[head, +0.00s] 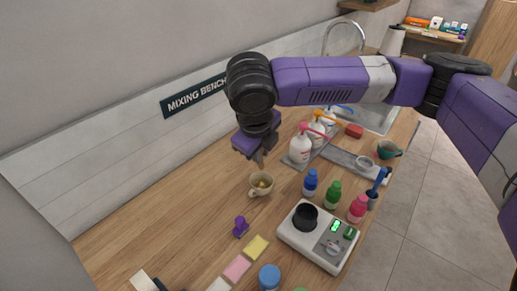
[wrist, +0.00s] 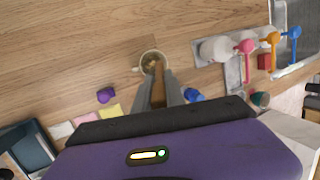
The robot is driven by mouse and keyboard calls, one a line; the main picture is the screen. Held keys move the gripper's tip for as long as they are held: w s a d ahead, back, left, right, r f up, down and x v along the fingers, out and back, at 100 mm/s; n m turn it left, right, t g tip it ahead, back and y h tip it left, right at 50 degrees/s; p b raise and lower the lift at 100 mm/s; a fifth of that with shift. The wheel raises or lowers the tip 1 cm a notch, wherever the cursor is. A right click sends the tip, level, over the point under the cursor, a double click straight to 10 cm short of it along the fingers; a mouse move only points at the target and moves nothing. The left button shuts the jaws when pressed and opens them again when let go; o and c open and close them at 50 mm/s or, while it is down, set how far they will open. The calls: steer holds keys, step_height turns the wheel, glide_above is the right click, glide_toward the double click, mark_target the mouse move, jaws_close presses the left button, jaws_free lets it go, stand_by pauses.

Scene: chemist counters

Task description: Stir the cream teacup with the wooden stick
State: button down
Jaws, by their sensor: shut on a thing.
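The cream teacup (head: 261,185) stands upright on the wooden counter in the head view, with its handle toward the lower left. It also shows in the wrist view (wrist: 147,60), directly ahead of my fingers. My gripper (head: 259,156) is above the cup, pointing down. In the wrist view my gripper (wrist: 160,88) is shut on the wooden stick (wrist: 158,86), a brown strip between the two fingers. The stick's far end overlaps the cup's opening in the wrist view. In the head view the stick is hard to make out, so I cannot tell how deep its tip is.
Pump bottles (head: 301,148) stand at the back right. A purple object (head: 240,227) lies in front of the cup. The counter left of the cup is clear.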

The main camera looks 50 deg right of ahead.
steer(key=shift+w+d+f+b, duration=0.1)
steer(key=shift+d+f+b, duration=0.05)
steer(key=shift+f+b, duration=1.8)
steer(key=shift+d+f+b, duration=0.1)
steer(key=shift+f+b, duration=1.1)
steer(key=shift+f, duration=1.45)
